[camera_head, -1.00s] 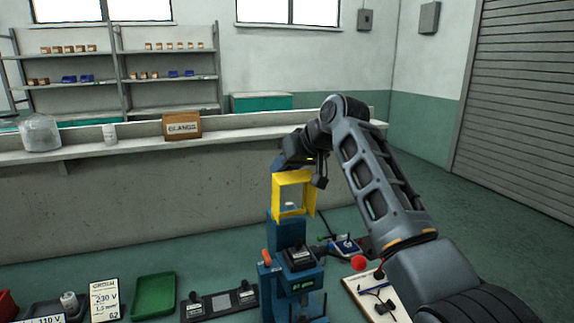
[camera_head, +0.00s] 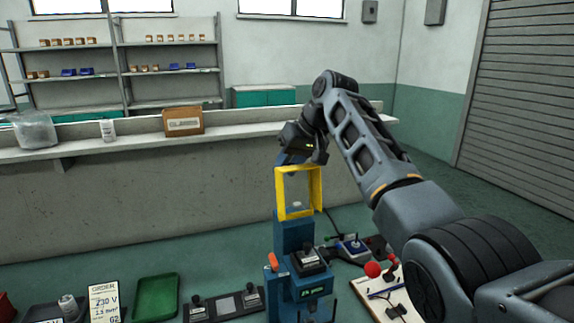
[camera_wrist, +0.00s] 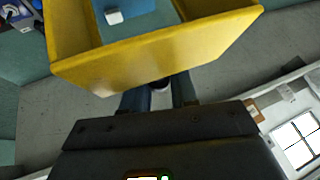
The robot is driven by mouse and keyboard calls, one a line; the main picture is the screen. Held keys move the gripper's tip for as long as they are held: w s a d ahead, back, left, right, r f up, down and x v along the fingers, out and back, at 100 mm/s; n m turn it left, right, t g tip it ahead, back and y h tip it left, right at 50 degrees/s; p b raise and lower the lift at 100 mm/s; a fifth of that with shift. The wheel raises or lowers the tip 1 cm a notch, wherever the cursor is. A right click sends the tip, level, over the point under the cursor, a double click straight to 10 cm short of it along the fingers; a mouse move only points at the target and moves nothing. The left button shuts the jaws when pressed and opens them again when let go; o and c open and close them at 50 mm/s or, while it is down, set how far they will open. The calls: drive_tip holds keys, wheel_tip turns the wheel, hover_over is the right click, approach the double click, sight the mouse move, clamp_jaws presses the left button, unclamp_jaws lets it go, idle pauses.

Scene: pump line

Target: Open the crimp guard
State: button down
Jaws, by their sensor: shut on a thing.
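The crimp guard (camera_head: 281,193) is a yellow open frame, standing raised above the blue crimp press (camera_head: 292,236) in the head view. In the wrist view its broad yellow wall (camera_wrist: 160,55) crosses the upper part of the picture. My gripper (camera_head: 297,158) is at the top edge of the guard, shut on it. In the wrist view the fingers (camera_wrist: 158,92) reach under the guard's near edge, and their tips are hidden behind it. The press has a dark block and a green display on its front, and an orange-tipped lever at its left side.
Left of the press are a dark panel with two black knobs (camera_head: 223,303), a green tray (camera_head: 157,296) and an order card (camera_head: 104,301). At right are a board with a red knob (camera_head: 373,269) and a blue device (camera_head: 350,247). A long ledge (camera_head: 90,149) runs behind.

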drive_tip(key=shift+d+f, duration=0.35)
drive_tip(key=shift+f, duration=0.2)
drive_tip(key=c, duration=1)
unclamp_jaws()
drive_tip(key=shift+r, duration=0.1)
drive_tip(key=shift+a+r, duration=0.1)
drive_tip(key=shift+r, duration=0.15)
drive_tip(key=b+v, duration=0.1)
drive_tip(key=v, duration=0.6)
drive_tip(key=shift+s+d+r+b, duration=0.1)
drive_tip(key=shift+d+r+b, duration=0.1)
drive_tip(key=shift+b, duration=0.15)
